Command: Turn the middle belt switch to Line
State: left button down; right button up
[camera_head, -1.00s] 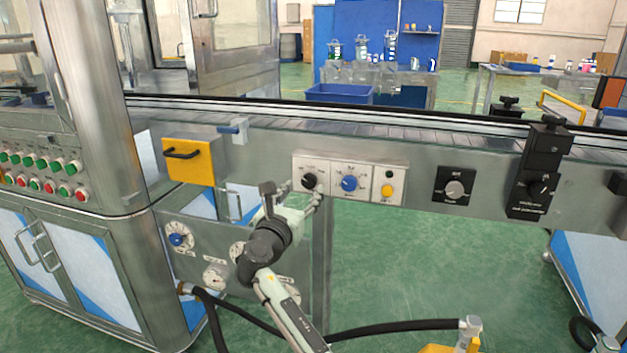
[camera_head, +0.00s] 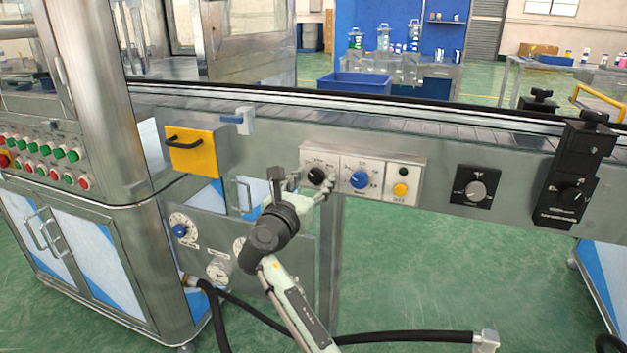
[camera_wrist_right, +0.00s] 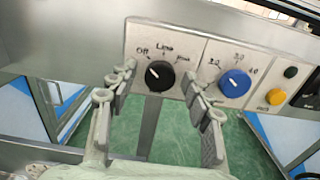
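The belt switch is a black round knob (camera_head: 317,175) at the left end of a light grey control panel on the conveyor's side. In the right wrist view the knob (camera_wrist_right: 159,76) has a white pointer mark aimed up and left, toward "Off". "Line" is printed above the knob, with another label to its right that I cannot read surely. My right gripper (camera_head: 312,186) is open at the knob. In the wrist view its fingers (camera_wrist_right: 159,88) stand apart, one on each side of the knob. Contact cannot be told. My left gripper is not in view.
A blue dial (camera_head: 359,179) and a yellow button (camera_head: 400,189) sit just right of the knob. A yellow box with a black handle (camera_head: 196,152) sticks out to the left. A black square switch (camera_head: 476,189) is farther right.

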jog(key=c, duration=1)
jog(key=m, duration=0.3)
jog(key=shift+m, duration=0.8)
jog(key=shift+m+b, duration=0.3)
jog(key=shift+m, duration=0.2)
jog(key=shift+d+m, duration=0.1)
jog(key=shift+m, duration=0.6)
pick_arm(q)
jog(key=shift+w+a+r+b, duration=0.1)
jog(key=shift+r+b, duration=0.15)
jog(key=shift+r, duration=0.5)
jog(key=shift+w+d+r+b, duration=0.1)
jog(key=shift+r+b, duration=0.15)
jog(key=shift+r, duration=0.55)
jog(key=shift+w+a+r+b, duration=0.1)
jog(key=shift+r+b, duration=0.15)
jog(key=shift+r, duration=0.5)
pick_arm(e)
jog(key=shift+m, duration=1.4)
jog(key=shift+r, duration=0.1)
